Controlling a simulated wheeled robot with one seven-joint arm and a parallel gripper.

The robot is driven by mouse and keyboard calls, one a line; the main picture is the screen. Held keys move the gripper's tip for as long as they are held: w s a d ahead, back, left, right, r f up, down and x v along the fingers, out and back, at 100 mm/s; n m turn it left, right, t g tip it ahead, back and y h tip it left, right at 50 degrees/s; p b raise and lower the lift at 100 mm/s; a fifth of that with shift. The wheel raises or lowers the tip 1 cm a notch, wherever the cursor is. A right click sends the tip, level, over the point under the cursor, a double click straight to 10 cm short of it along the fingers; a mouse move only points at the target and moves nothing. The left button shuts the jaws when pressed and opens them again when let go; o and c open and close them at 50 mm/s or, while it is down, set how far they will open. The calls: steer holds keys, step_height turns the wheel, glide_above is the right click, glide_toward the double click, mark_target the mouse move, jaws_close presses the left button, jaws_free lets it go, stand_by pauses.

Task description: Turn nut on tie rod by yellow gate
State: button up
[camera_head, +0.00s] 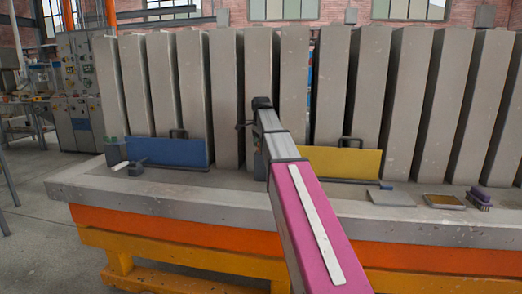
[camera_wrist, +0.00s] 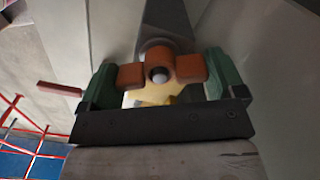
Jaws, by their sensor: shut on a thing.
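In the wrist view, an orange-brown winged nut (camera_wrist: 189,68) sits around the round grey end of the tie rod (camera_wrist: 159,75). My gripper (camera_wrist: 160,78) has a green finger on each side of it and is shut on its wings. A dark round plate shows partly behind the nut, and a pale yellow patch lies just below it. In the head view, the yellow gate (camera_head: 343,163) stands on the mould bed to the right of my arm. My arm reaches to the panels left of this gate and hides the nut and the fingers there.
A row of tall grey panels (camera_head: 345,85) stands close together along the bed (camera_head: 95,183). A blue gate (camera_head: 172,153) stands to the left. A flat grey plate (camera_head: 389,198), a small tray (camera_head: 444,200) and a purple brush (camera_head: 479,197) lie on the right ledge.

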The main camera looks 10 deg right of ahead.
stand_by(0.3)
steer(key=shift+n, duration=1.8)
steer(key=shift+n, duration=1.7)
steer(key=shift+n, duration=1.8)
